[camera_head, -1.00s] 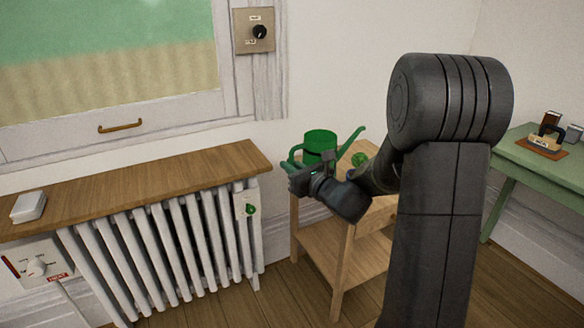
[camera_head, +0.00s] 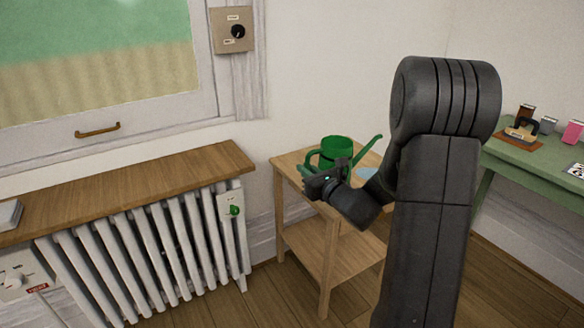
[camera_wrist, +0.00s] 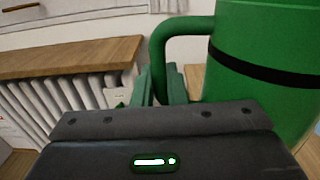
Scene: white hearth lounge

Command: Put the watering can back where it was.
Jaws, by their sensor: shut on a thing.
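The green watering can (camera_head: 337,147) is upright at the wooden side stand (camera_head: 291,158), its spout pointing up to the right. My gripper (camera_head: 308,176) is at its left, shut on its handle. In the wrist view, the handle (camera_wrist: 168,48) passes down between the two green fingers (camera_wrist: 160,88), and the can body (camera_wrist: 262,70) with its dark band fills the right. I cannot tell whether the can's base touches the stand top; my gripper and arm hide it. A pale blue patch (camera_head: 367,173) shows on the stand top behind my arm.
A white radiator (camera_head: 150,245) under a wooden shelf (camera_head: 120,190) stands left of the stand. A green table (camera_head: 500,152) with small items is at the right. The wall is close behind the stand. The stand's left front top is bare.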

